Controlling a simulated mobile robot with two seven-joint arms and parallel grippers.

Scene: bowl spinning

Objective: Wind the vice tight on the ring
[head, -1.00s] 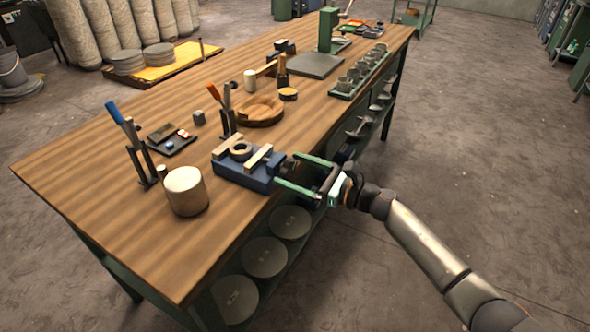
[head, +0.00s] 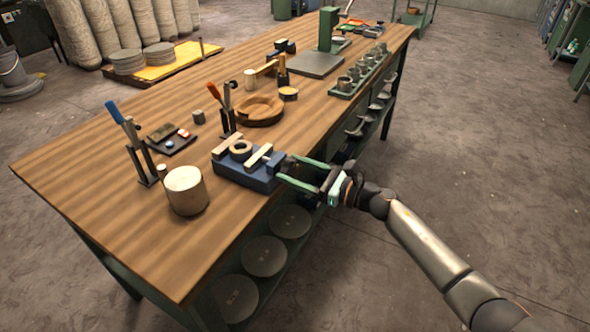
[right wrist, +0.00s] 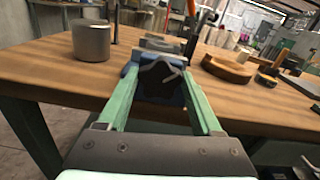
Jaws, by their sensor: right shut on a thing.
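The blue vice (head: 235,174) sits at the table's near right edge, with two pale wooden jaws on top. The ring (head: 240,147) lies flat between the jaws; I cannot tell whether both touch it. My right gripper (head: 289,169) is level with the vice's outer end, off the table edge, its green fingers shut on the dark vice handle. In the right wrist view the dark handle (right wrist: 160,84) sits between the fingers, in front of the blue body; the ring is not clear there. My left gripper is not in view.
A rack of cups (head: 360,72) stands farther back.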

